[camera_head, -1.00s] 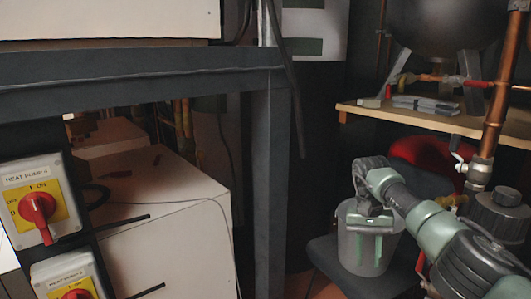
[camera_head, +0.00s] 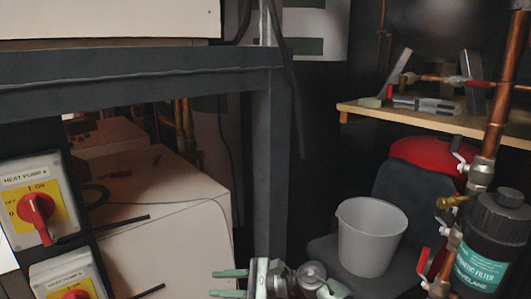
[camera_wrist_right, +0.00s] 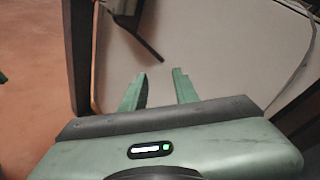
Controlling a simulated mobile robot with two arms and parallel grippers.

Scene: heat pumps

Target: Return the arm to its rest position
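My right gripper (camera_head: 228,283) is low in the middle of the head view, its fingers pointing left. Its two green fingers are apart with nothing between them. The right wrist view also shows the open fingers (camera_wrist_right: 158,88) in front of a pale panel. My left gripper is not seen in the head view. A small green piece at the left edge of the right wrist view is too little to identify.
Switch boxes with red knobs (camera_head: 38,208) stand at the left. A dark metal post (camera_head: 272,180) rises behind my right gripper. A grey bucket (camera_head: 368,240) stands on a dark chair (camera_head: 404,190). Copper pipes (camera_head: 497,90) and a black filter (camera_head: 487,240) are at the right.

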